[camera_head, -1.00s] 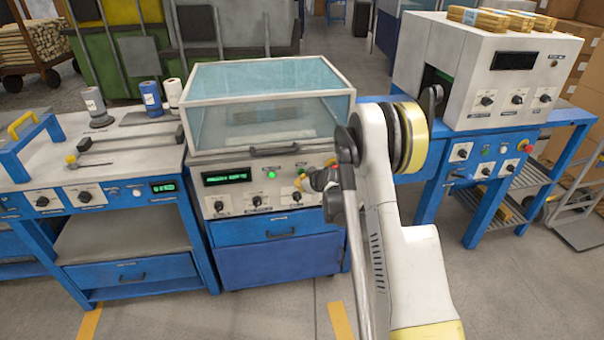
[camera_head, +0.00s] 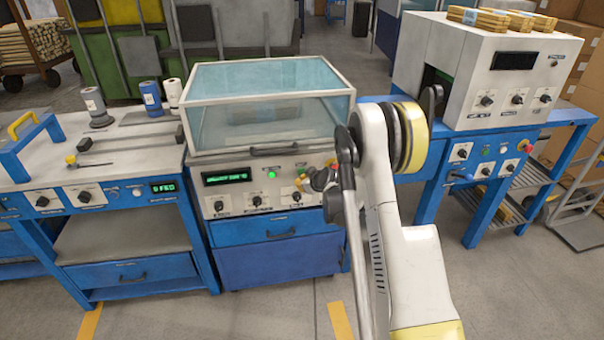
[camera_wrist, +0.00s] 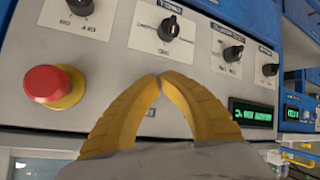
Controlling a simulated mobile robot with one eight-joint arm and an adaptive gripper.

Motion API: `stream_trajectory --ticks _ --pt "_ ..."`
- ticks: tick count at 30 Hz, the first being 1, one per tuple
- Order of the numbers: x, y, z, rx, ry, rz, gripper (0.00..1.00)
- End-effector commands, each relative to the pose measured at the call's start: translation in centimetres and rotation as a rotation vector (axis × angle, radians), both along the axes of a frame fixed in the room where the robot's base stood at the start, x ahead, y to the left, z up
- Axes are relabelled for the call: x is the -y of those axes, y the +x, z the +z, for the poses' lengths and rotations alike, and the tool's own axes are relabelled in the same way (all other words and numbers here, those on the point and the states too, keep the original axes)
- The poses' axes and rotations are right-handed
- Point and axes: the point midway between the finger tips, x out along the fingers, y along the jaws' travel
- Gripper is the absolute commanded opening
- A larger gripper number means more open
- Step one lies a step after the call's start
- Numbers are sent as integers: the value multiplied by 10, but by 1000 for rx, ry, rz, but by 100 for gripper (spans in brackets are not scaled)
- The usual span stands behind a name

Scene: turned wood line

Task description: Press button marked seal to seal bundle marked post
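My gripper (camera_wrist: 158,80) is shut and empty, its two yellow fingertips together in front of a pale control panel (camera_wrist: 110,28). In the head view this panel belongs to the middle machine (camera_head: 270,152), under its clear-lidded chamber; my arm covers part of its right side. The panel has a green lit button (camera_head: 271,174), a green display (camera_head: 227,177) and several dials. I cannot read which button is marked seal; the fingers hide part of the panel in the wrist view. The chamber lid (camera_head: 265,78) is down. A bundle-like shape inside is faint, with no readable mark.
A red mushroom button on a yellow base (camera_wrist: 50,84) sits left of my fingers in the wrist view. A bench with spools (camera_head: 152,100) stands left. A white machine (camera_head: 480,70) with wood bundles (camera_head: 500,19) on top stands right. Floor in front is clear.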

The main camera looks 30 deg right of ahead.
Motion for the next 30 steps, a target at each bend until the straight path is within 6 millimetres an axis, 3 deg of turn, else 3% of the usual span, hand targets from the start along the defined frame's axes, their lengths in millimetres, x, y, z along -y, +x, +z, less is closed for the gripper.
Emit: stream_trajectory --ticks 30 --pt "3 10 0 0 0 0 0"
